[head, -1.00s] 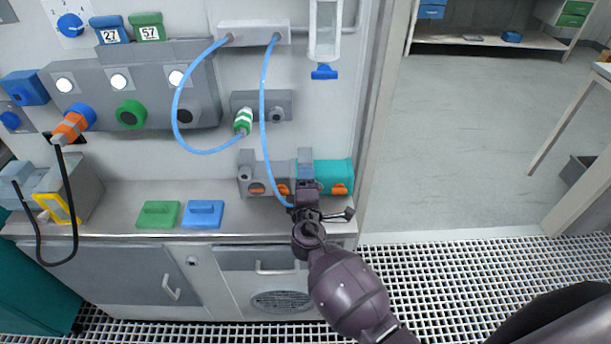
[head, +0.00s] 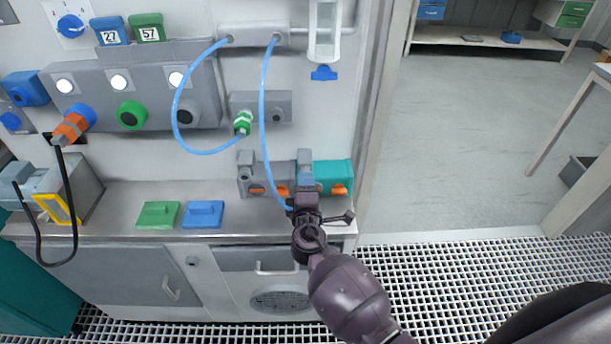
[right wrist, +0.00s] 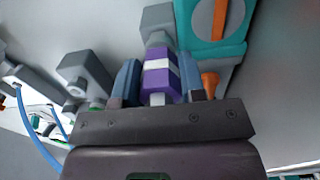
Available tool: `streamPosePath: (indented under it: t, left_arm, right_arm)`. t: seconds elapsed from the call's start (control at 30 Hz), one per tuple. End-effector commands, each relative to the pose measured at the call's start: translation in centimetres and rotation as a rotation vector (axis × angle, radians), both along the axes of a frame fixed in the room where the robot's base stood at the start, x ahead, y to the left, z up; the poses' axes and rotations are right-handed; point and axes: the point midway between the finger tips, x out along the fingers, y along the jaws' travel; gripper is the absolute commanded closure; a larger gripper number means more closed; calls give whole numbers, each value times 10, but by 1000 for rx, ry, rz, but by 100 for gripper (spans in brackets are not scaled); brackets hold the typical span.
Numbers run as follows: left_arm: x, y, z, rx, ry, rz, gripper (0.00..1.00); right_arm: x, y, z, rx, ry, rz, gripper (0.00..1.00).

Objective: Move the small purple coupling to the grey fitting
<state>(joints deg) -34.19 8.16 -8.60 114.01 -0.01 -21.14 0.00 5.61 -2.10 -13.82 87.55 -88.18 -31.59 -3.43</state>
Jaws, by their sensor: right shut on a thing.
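The purple coupling (right wrist: 161,78) with a white band is between the two blue fingers of my right gripper (right wrist: 158,88) in the right wrist view. The gripper is shut on it. In the head view my right gripper (head: 306,190) is at the bench front before the row of fittings and hides the coupling. A grey fitting (right wrist: 158,22) with a block-like top stands just beyond the coupling in the wrist view; I cannot tell whether they touch. Another grey fitting (right wrist: 82,74) is to its left. My left gripper is not in view.
A teal fitting (head: 334,177) stands right of the gripper. A blue hose (head: 263,110) hangs down to the gripper's left side. A green coupling (head: 243,122) sits on the wall block. Green (head: 158,215) and blue (head: 203,214) blocks lie on the bench.

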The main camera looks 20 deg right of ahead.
Motion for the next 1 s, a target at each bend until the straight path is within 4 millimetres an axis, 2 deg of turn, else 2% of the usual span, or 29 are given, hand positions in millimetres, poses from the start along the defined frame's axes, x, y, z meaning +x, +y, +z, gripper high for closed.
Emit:
streamPosePath:
  t: [1.0]
  left_arm:
    - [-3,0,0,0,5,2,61]
  right_arm:
    - [-32,9,-1,0,1,-1,100]
